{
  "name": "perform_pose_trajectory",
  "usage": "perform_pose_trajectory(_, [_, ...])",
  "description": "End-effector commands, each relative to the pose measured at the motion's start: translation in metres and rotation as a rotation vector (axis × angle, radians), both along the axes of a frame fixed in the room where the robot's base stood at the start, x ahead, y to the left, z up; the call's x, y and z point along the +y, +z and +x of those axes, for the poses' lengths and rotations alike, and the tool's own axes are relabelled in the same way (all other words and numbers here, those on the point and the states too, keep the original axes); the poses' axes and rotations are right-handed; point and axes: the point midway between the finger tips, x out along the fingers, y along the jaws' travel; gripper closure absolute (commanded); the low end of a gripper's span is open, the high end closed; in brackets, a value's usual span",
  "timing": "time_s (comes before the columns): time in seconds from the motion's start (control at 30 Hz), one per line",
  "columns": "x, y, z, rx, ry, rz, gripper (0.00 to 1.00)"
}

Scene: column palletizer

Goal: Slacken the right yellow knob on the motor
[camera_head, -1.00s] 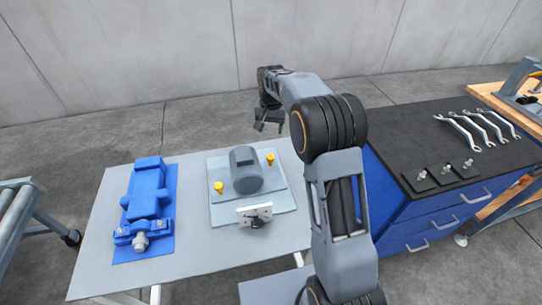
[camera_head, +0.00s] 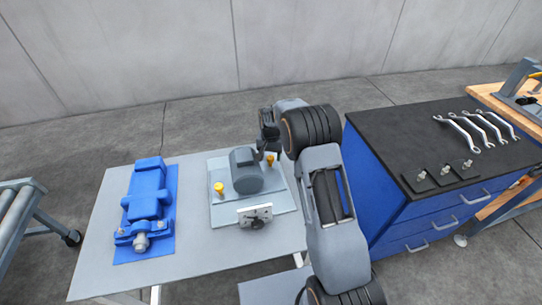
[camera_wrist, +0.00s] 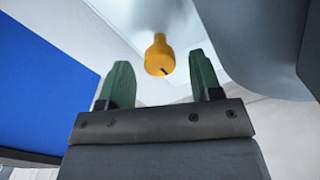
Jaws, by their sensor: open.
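The grey motor (camera_head: 246,171) sits on a light plate (camera_head: 226,215) on the table. The right yellow knob (camera_head: 270,159) is at the motor's right side, close below my gripper (camera_head: 268,150). In the wrist view the yellow knob (camera_wrist: 159,56) shows ahead of and between the two green fingertips of my gripper (camera_wrist: 161,78). The fingers stand apart, with clear space on both sides of the knob, and do not appear to touch it. A small dark mark shows on the knob. The left yellow knob (camera_head: 219,188) stands at the motor's left side.
A blue vise-like device (camera_head: 147,205) lies left on the grey table (camera_head: 195,255). A white bracket with a dark dial (camera_head: 255,216) is at the plate's front edge. A blue cabinet (camera_head: 410,215) with several wrenches (camera_head: 470,130) on top stands to the right.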

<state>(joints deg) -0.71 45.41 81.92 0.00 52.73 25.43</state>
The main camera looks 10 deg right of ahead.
Motion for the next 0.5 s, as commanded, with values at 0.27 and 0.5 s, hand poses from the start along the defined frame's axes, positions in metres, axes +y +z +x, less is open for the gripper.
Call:
perform_pose_trajectory(0.27, [0.0002, -0.0100, 0.0000, -0.001, 0.000, 0.000, 0.41])
perform_pose_trajectory(0.5, [0.0003, -0.0098, 0.0000, -0.001, 0.001, 0.000, 0.44])
